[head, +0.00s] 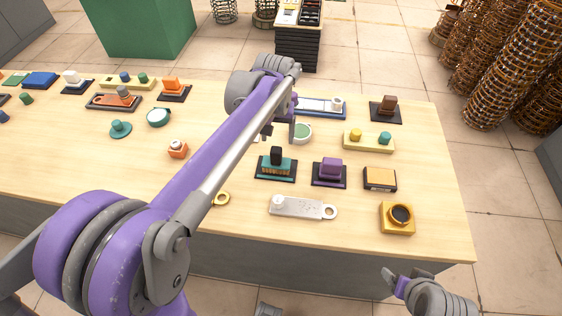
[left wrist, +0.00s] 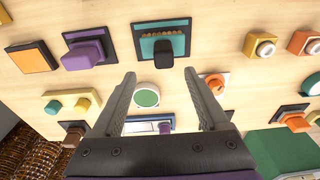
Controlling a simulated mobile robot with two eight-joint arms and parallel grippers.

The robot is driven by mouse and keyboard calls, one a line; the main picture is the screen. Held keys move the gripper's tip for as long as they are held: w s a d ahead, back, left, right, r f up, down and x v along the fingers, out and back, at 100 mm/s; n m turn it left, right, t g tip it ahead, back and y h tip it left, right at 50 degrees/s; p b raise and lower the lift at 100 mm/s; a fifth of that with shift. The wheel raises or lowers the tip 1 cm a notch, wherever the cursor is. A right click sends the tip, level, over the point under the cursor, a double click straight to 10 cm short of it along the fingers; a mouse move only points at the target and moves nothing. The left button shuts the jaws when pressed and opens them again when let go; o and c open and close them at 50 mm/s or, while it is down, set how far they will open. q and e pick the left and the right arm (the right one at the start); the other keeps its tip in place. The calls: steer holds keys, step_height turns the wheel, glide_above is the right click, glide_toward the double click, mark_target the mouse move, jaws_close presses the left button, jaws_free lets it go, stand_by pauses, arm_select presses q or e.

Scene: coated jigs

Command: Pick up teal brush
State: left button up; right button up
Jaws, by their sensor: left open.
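The teal brush (head: 276,168) has a teal block, tan bristles and a black upright handle, and stands on a dark base on the table. It also shows in the left wrist view (left wrist: 162,42), just beyond my fingertips. My left gripper (head: 280,132) is open and empty behind the brush, apart from it. In the left wrist view its two fingers (left wrist: 160,74) are spread wide, with the brush roughly in line with the gap. My right gripper (head: 405,277) is off the table's front edge at the lower right; its jaw opening is unclear.
A purple block on a dark base (head: 329,171) stands close right of the brush. A round green-and-white piece (head: 302,132) lies behind it, and a metal plate with a ring end (head: 300,207) in front. Several other jigs cover the table (head: 430,225). My left arm hides part of it.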

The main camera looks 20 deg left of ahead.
mark_target(276, 150)
arm_select(q)
steer(key=f, duration=0.6)
steer(key=w+a+f, duration=0.1)
steer(key=f, duration=0.2)
jaws_close()
stand_by(1.3)
